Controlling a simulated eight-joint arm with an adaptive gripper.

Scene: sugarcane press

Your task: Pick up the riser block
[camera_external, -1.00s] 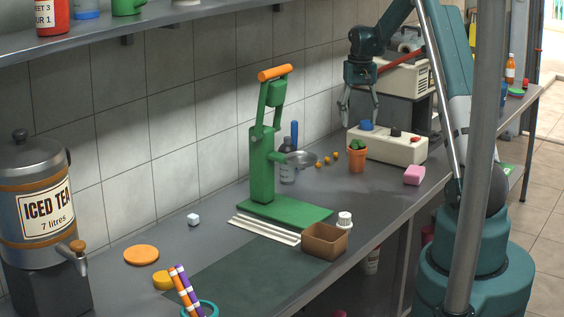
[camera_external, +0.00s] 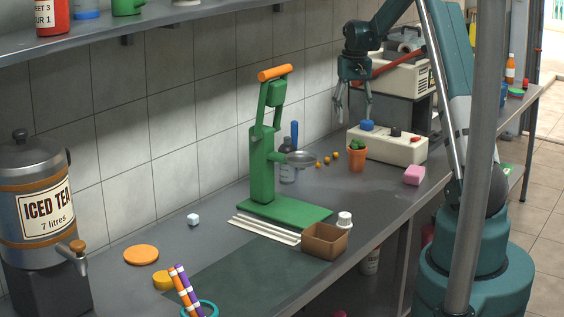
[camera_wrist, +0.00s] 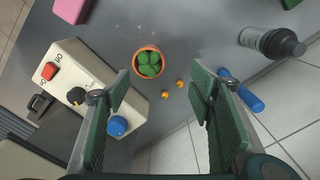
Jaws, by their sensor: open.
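No thing is marked as the riser block, and I cannot tell for sure which one it is. A pink block (camera_external: 414,175) lies on the counter right of the potted plant; it also shows at the top left of the wrist view (camera_wrist: 72,9). A brown, box-shaped block (camera_external: 325,241) with a hollow-looking top sits near the counter's front edge by the green press (camera_external: 262,170). My gripper (camera_external: 354,114) is open and empty, high above the back of the counter near the white control box. Its fingers also show spread in the wrist view (camera_wrist: 160,92).
The white control box (camera_external: 386,146) with knobs, the potted plant (camera_external: 357,159), small orange balls (camera_external: 327,161) and a bottle (camera_external: 288,172) stand nearby. White strips (camera_external: 264,230) lie before the press. The tiled wall (camera_external: 210,110) bounds the back.

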